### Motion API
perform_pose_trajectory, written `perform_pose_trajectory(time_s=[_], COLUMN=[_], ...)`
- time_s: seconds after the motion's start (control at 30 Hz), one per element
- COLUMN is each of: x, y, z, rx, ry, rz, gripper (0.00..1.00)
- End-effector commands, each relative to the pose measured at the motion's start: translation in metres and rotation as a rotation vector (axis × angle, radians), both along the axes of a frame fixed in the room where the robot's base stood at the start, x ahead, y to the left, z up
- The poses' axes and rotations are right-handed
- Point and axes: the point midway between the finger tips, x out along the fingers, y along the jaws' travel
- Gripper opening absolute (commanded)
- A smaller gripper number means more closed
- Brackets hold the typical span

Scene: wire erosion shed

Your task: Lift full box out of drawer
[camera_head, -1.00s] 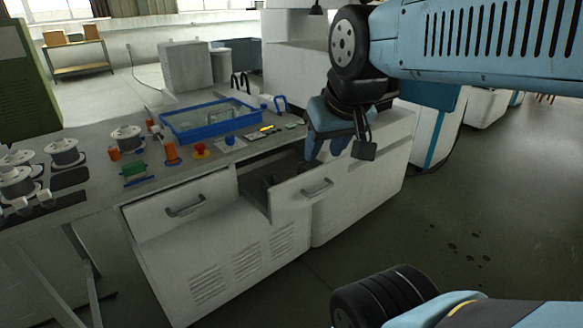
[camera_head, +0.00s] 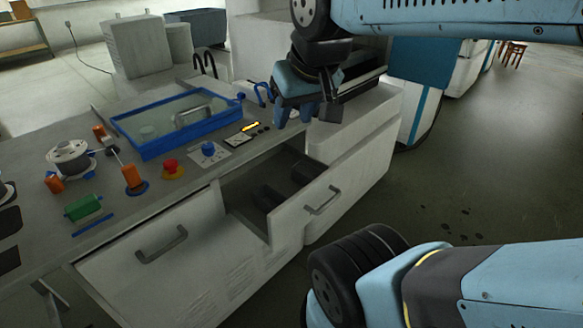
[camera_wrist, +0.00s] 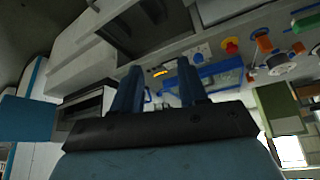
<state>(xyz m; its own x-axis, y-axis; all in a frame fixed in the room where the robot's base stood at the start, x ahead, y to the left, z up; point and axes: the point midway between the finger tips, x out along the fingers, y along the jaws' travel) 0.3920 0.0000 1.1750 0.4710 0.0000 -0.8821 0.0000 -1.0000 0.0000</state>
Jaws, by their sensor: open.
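The open drawer (camera_head: 283,232) sticks out from the white cabinet, its handle on the front. Dark rounded objects (camera_head: 268,198) lie in its shadowed inside; another dark one (camera_head: 306,172) lies farther right. I cannot tell which, if any, is the full box. My gripper (camera_head: 293,114) is open and empty, its blue fingers above and behind the drawer, near the counter's edge. In the wrist view my gripper (camera_wrist: 160,90) has its two fingers apart with nothing between them. The drawer (camera_wrist: 103,48) shows at the top of that view, with dark contents.
A blue-rimmed tank (camera_head: 152,150) stands on the counter behind the drawer. A red button (camera_head: 172,167), a blue knob (camera_head: 208,149) and orange spools (camera_head: 133,178) stand near the counter's front. A shut drawer (camera_head: 135,278) is at left. Open floor (camera_head: 480,190) lies right.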

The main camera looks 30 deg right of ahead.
Motion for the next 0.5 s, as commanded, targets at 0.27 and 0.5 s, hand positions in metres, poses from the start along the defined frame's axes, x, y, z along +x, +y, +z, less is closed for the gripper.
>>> perform_pose_trajectory(time_s=[0.27, 0.5], x=[0.000, 0.021], y=[0.000, -0.009], z=[0.000, -0.003], rx=[0.000, -0.029], ry=[0.000, 0.036], rz=[0.000, 0.008], gripper=[0.47, 0.70])
